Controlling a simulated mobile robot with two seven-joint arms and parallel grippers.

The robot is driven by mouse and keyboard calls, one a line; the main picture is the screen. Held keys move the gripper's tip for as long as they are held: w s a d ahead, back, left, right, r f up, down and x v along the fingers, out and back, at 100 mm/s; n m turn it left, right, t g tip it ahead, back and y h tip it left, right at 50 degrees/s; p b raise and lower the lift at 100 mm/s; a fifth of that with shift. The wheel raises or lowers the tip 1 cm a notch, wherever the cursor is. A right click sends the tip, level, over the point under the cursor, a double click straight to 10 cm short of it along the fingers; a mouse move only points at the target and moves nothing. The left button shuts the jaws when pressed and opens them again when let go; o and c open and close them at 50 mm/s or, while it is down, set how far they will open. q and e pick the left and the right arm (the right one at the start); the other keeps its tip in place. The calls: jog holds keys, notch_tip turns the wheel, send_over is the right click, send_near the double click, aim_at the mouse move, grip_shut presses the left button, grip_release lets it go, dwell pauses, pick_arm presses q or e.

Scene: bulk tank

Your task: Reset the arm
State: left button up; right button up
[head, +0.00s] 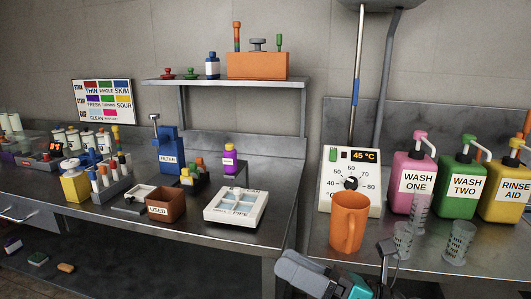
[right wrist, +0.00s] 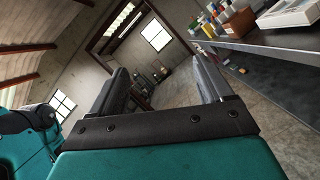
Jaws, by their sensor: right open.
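My right gripper (right wrist: 162,76) is open in the right wrist view, its two dark fingers well apart with nothing between them. In the head view the right gripper (head: 387,258) shows only in part at the bottom edge, in front of the right bench and below the orange jug (head: 348,222). Grey and teal parts of my right arm are beside it. It looks empty and apart from the jug and clear cups. My left gripper is in neither view.
The right bench (head: 318,238) holds a temperature dial box (head: 350,181), clear cups (head: 403,241) and pump bottles (head: 412,170). The left bench (head: 282,240) holds a brown "USED" box (head: 166,206) and a white tray (head: 236,225). Open floor (right wrist: 280,140) shows in the right wrist view.

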jog(key=d+f+m+t+h+p, duration=0.1)
jog(key=d+f+m+t+h, duration=0.4)
jog(key=m, duration=0.7)
jog(key=d+f+m+t+h+p, duration=0.1)
jog(key=d+f+m+t+h, duration=0.4)
jog(key=m, duration=0.7)
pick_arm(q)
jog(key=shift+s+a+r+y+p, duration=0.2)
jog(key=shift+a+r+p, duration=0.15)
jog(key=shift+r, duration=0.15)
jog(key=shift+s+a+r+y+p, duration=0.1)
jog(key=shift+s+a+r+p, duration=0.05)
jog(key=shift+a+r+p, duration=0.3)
pick_arm(e)
jog(key=s+d+f+m+g+h, duration=0.1)
jog(key=s+f+m+g+h, duration=0.2)
jog(key=s+f+m, duration=0.3)
jog(key=s+d+f+m+g+h, duration=0.2)
jog(key=s+f+m+g+h, duration=0.2)
jog(key=f+m, duration=0.5)
jog(key=shift+s+f+m+h, duration=0.35)
jog(key=shift+s+f, duration=0.55)
jog(key=shift+s, duration=0.3)
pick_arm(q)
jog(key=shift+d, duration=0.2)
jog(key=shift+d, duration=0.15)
pick_arm(e)
jog(key=shift+r, duration=0.1)
